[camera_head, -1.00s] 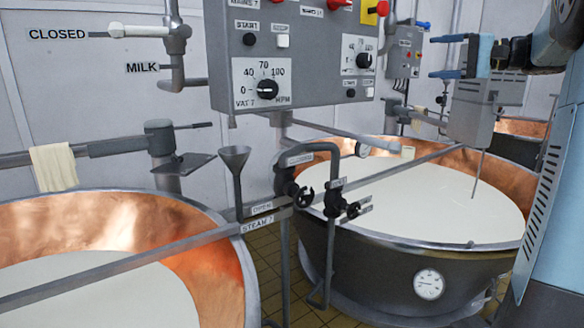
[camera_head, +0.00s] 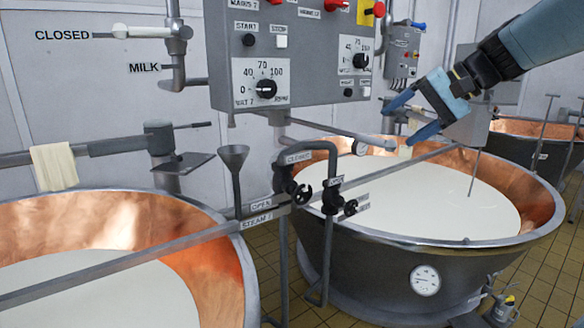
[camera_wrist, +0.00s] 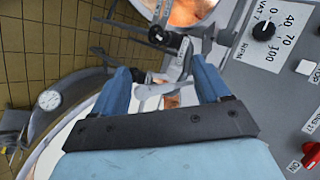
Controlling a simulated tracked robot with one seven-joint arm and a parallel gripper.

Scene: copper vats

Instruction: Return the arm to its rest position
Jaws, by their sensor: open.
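My gripper (camera_head: 398,116) is at the upper right in the head view, above the far copper vat. Its two blue fingers point left and down, spread apart, with nothing between them. In the wrist view the fingers (camera_wrist: 163,86) stand apart, with pipework and valves seen beyond the gap. My arm comes in from the upper right corner.
The grey control panel (camera_head: 290,50) hangs left of my gripper, with knobs and buttons. The far vat (camera_head: 420,250) of white milk stands below it. A near vat (camera_head: 245,270) is at lower left.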

